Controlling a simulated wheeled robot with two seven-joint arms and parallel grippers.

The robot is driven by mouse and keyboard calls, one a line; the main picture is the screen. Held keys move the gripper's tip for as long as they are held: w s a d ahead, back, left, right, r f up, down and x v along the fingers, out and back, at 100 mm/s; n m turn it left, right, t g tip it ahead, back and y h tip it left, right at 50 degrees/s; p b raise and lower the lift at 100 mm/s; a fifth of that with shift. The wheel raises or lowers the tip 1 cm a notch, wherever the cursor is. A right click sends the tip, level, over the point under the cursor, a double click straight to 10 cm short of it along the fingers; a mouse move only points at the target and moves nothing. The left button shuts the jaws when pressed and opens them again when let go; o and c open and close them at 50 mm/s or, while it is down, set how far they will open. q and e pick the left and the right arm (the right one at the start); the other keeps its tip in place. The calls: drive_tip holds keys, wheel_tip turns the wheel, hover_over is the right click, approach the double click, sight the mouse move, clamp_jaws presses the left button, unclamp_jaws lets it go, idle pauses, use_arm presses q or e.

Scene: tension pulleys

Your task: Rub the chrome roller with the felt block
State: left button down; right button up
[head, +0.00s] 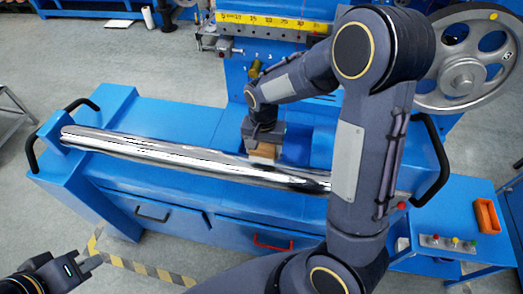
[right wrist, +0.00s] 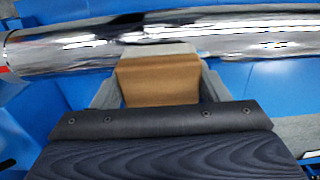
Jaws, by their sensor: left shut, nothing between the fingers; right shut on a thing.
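The chrome roller (head: 180,152) lies across the blue machine bed, from the left bracket towards the right, where my right arm hides part of it. My right gripper (head: 264,146) is shut on the felt block (head: 262,158), tan with a pale lower face, at the roller's far side. In the right wrist view the felt block (right wrist: 158,78) sits between the fingers, its pale edge meeting or overlapping the chrome roller (right wrist: 220,38); I cannot tell firm contact. My left gripper (head: 88,264) is shut and empty, low at the left, away from the roller.
The blue machine (head: 120,192) has drawers with a black handle (head: 152,214) and a red handle (head: 272,243). A yellow scale (head: 275,22) and a large pulley wheel (head: 465,70) stand behind. An orange bin (head: 486,216) and buttons (head: 448,242) are at right.

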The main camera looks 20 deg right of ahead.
drive_tip(key=shift+r+p, duration=0.3)
drive_tip(key=shift+r, duration=0.4)
wheel_tip(320, 180, up, 2)
drive_tip(key=shift+r+p, duration=0.1)
drive_tip(key=shift+p, duration=0.75)
drive_tip(key=shift+r, duration=0.25)
use_arm(q)
drive_tip(key=r, duration=0.1)
drive_tip(key=a+r, duration=0.1)
drive_tip(key=r, duration=0.1)
drive_tip(key=shift+s+a, duration=0.1)
drive_tip(key=shift+s, duration=0.05)
use_arm(e)
drive_tip(key=shift+f, duration=0.1)
